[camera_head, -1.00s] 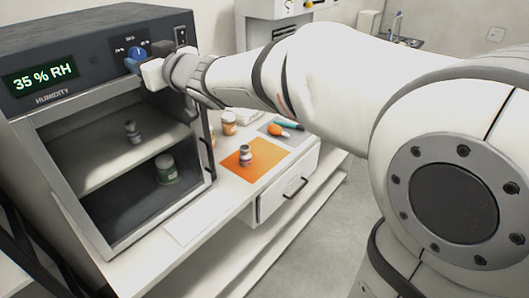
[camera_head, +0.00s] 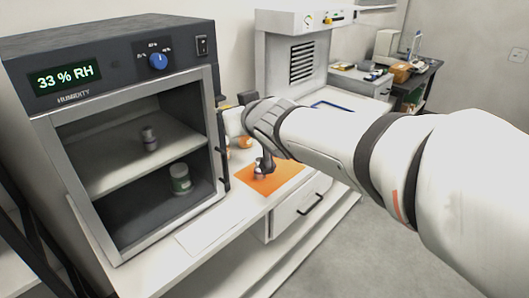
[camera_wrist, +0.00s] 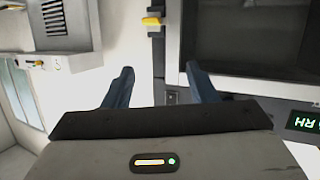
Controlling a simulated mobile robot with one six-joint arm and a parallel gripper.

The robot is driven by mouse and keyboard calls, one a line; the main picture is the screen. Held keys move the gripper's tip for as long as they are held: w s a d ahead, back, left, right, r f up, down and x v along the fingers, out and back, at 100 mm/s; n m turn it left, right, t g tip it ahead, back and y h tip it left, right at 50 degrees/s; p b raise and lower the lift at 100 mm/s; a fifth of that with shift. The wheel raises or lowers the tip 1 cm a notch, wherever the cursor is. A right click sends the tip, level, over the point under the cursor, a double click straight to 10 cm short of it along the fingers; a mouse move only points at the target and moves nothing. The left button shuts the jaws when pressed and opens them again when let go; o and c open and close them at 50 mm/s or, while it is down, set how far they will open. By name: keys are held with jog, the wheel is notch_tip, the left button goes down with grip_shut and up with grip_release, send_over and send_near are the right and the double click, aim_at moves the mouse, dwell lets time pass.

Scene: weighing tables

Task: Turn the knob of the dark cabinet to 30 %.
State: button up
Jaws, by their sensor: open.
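The dark cabinet (camera_head: 110,48) stands at the left, its front open. Its display (camera_head: 64,79) reads 33 % RH. The blue knob (camera_head: 158,61) is on the upper front panel, with its white mark near the top; the small scale labels around it are hard to read. My gripper (camera_wrist: 160,80) is open in the wrist view, with nothing visible between its dark blue fingers. In the head view it is to the right of the cabinet, apart from the knob, and my arm partly hides it. The display also shows upside down in the wrist view (camera_wrist: 302,122).
An orange mat (camera_head: 285,177) lies on the white table beside the cabinet. A white vented unit (camera_head: 272,50) stands behind my arm. Floor space is clear at the lower right.

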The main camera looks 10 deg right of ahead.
jog(key=s+d+f+m+g+h+b, duration=0.1)
jog(key=s+d+f+g+h, duration=0.1)
jog(key=s+d+f, duration=0.2)
jog(key=s+d+f+m+g+h+b, duration=0.1)
jog(key=s+d+f+m+g+h, duration=0.1)
jog(key=f, duration=0.7)
jog(key=s+d+g, duration=0.1)
jog(key=d, duration=0.1)
jog(key=shift+s+d+f, duration=0.3)
jog(key=shift+s+d, duration=0.1)
jog(key=s+f+g, duration=0.3)
jog(key=s+f, duration=0.1)
jog(key=s, duration=0.3)
jog(key=s+d+f+g, duration=0.1)
jog(key=s+f+g, duration=0.2)
jog(key=s, duration=0.4)
jog(key=shift+f+m+g, duration=0.4)
